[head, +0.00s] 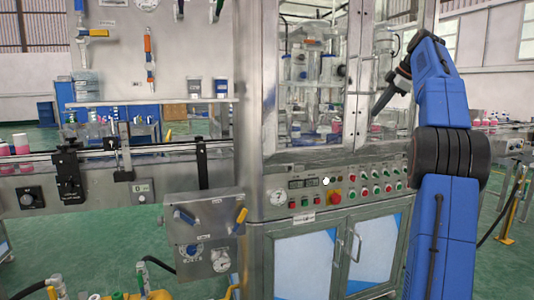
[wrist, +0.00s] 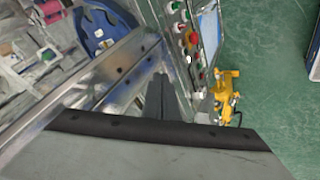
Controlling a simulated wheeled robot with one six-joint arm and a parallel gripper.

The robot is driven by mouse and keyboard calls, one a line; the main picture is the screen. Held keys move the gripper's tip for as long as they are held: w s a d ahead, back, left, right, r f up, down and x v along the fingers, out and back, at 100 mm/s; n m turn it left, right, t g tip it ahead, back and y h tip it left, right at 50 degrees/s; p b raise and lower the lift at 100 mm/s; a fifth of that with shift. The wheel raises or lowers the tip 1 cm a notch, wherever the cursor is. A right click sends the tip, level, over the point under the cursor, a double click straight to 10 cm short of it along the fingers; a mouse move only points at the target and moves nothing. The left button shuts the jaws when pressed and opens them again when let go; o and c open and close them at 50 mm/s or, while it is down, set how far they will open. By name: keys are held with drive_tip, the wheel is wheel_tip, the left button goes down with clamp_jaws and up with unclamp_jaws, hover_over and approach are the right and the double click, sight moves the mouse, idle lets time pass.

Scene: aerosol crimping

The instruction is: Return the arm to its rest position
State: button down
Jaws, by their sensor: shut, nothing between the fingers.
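My blue arm stands at the right of the head view, bent at a black joint. My gripper (head: 375,113) hangs from its top end, pointing down and left in front of the glazed machine cabinet (head: 361,90). The gripper is shut and empty. In the wrist view the dark gripper fingers (wrist: 158,92) show as a narrow point near the middle, above my grey gripper body. They overlap the steel cabinet edge in the picture; I cannot tell the gap between them.
A control panel (head: 347,190) with coloured buttons is below the glass; its buttons also show in the wrist view (wrist: 192,38). A conveyor (head: 100,160) runs at left. A yellow fitting (wrist: 224,96) stands over green floor (wrist: 262,65), which is open at right in the wrist view.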

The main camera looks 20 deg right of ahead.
drive_tip(key=s+a+f+m+g, duration=0.15)
drive_tip(key=s+a+f, duration=0.3)
drive_tip(key=a, duration=0.55)
drive_tip(key=s+a+f+m, duration=0.3)
drive_tip(key=s+a, duration=0.2)
drive_tip(key=a, duration=0.4)
drive_tip(key=s+a+f+m, duration=0.3)
drive_tip(key=s+a+f, duration=0.1)
drive_tip(key=a, duration=0.6)
drive_tip(key=s+a+f+m, duration=0.1)
drive_tip(key=s+a+f, duration=0.3)
drive_tip(key=s+f, duration=0.5)
drive_tip(key=s+a+f+m+h, duration=0.1)
drive_tip(key=s+a+f, duration=0.3)
drive_tip(key=s+f, duration=0.5)
drive_tip(key=s+a+f+m+h, duration=0.1)
drive_tip(key=s+a+f+m, duration=0.2)
drive_tip(key=s+f, duration=0.6)
wheel_tip(320, 180, down, 3)
drive_tip(key=shift+a+f, duration=0.15)
drive_tip(key=shift+a, duration=0.25)
drive_tip(key=shift+g, duration=0.25)
